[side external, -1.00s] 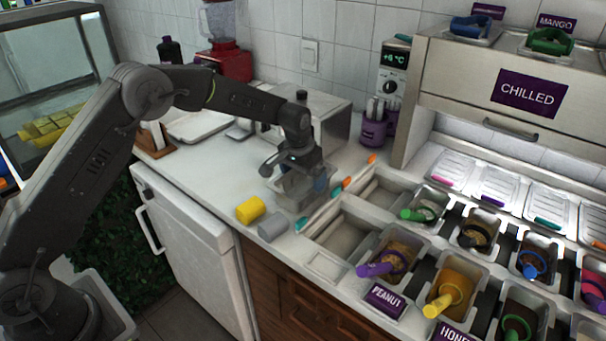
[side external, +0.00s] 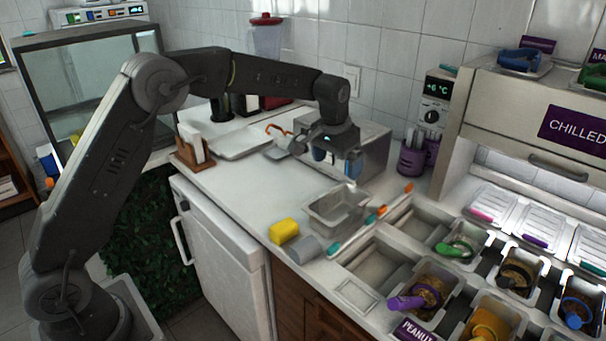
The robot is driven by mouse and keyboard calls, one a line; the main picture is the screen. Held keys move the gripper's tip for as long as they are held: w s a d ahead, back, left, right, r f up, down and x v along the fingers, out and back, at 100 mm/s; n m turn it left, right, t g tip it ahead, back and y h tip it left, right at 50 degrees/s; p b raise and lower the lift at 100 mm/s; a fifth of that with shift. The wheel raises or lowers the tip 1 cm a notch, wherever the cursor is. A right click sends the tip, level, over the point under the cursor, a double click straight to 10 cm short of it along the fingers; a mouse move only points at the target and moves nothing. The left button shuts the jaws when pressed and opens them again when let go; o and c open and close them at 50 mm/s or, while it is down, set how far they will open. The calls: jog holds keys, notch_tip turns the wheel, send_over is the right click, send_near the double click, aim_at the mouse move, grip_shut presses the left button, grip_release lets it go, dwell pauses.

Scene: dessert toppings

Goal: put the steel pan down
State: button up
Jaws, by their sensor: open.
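The steel pan (side external: 338,212) is an empty rectangular metal pan.
Teal and orange-ended sticks lie right of the pan. A steel box (side external: 374,150) stands behind my gripper. Counter left of the pan is clear.

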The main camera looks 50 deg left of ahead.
jog(key=s+r+t, duration=0.1)
jog(key=s+r, duration=0.5)
jog(key=s, duration=0.3)
jog(key=s+r+t, duration=0.1)
jog(key=s+r, duration=0.5)
jog(key=s, duration=0.2)
jog(key=s+f+t, duration=0.1)
jog(key=s+f, duration=0.1)
jog(key=s, duration=0.7)
jog(key=s+f, duration=0.2)
jog(key=s, duration=0.7)
jog(key=shift+s+a+t, duration=0.15)
jog(key=shift+a+t, duration=0.15)
jog(key=shift+t, duration=0.1)
